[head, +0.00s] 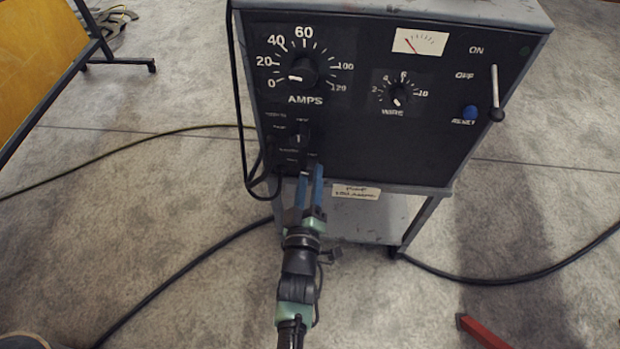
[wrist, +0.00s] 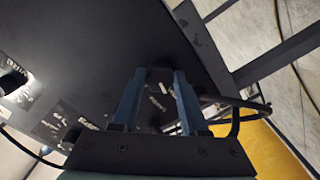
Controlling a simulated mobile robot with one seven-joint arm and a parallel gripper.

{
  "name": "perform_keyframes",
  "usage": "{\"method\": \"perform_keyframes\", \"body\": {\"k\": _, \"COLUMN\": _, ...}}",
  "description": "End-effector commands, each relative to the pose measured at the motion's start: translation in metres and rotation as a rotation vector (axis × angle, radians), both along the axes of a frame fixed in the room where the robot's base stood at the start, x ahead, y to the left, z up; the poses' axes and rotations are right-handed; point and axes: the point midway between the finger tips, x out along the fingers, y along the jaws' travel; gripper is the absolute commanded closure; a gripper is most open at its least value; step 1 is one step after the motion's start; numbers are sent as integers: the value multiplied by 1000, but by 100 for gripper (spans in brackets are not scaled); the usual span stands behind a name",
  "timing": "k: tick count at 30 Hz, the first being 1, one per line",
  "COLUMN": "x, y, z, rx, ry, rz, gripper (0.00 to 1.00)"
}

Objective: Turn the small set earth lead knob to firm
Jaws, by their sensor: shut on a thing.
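The black machine panel (head: 350,140) carries small set knobs at its lower left. My gripper (head: 311,170) reaches up to the lowest of them with its blue fingers. In the wrist view, my gripper (wrist: 160,74) has its fingertips on either side of the small dark earth lead knob (wrist: 160,77), shut on it. In the head view the fingers hide most of this knob, and its pointer cannot be read. The small labels around it are too blurred to read.
Another small knob (head: 300,135) sits just above. The large AMPS dial (head: 302,73), WIRE dial (head: 398,96), blue reset button (head: 470,112) and lever (head: 495,95) share the panel. A black cable (head: 240,120) hangs by its left edge. The cart shelf (head: 365,215) is below.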

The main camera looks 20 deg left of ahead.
Motion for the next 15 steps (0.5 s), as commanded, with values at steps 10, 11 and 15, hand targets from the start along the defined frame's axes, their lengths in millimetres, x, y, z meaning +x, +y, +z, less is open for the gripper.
{"method": "perform_keyframes", "body": {"k": 10, "x": -1, "y": 0, "z": -2, "rx": 243, "ry": 71, "rz": -1, "gripper": 100}}
{"method": "perform_keyframes", "body": {"k": 11, "x": -1, "y": 1, "z": -2, "rx": 270, "ry": 78, "rz": -1, "gripper": 100}}
{"method": "perform_keyframes", "body": {"k": 15, "x": -1, "y": 1, "z": -2, "rx": 400, "ry": 114, "rz": -1, "gripper": 100}}
